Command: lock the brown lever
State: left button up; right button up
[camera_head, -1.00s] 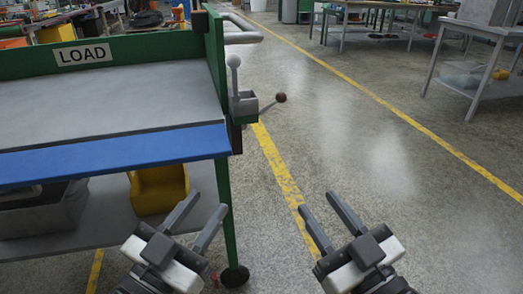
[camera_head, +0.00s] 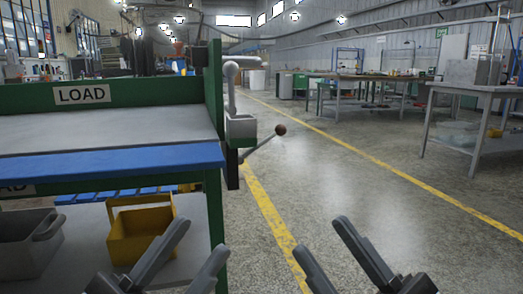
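The brown lever, a grey rod with a brown ball knob (camera_head: 280,129), sticks out to the right and slightly up from a grey bracket (camera_head: 240,128) on the right end of the green cart. My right gripper (camera_head: 322,238) is at the bottom right, also spread and empty. Both are apart from the levers. The gripper bodies are partly cut off.
The green cart (camera_head: 150,90) with its LOAD sign and blue front edge fills the left. A yellow bin (camera_head: 140,232) and a grey bin (camera_head: 28,243) stand on its lower shelf. Floor right of the cart is clear. A grey table (camera_head: 478,92) stands farther right.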

aim_at(280, 130)
jog(key=z, duration=1.25)
jog(key=i, duration=0.5)
jog(key=u, duration=2.25)
jog(key=i, duration=0.5)
jog(key=z, duration=0.05)
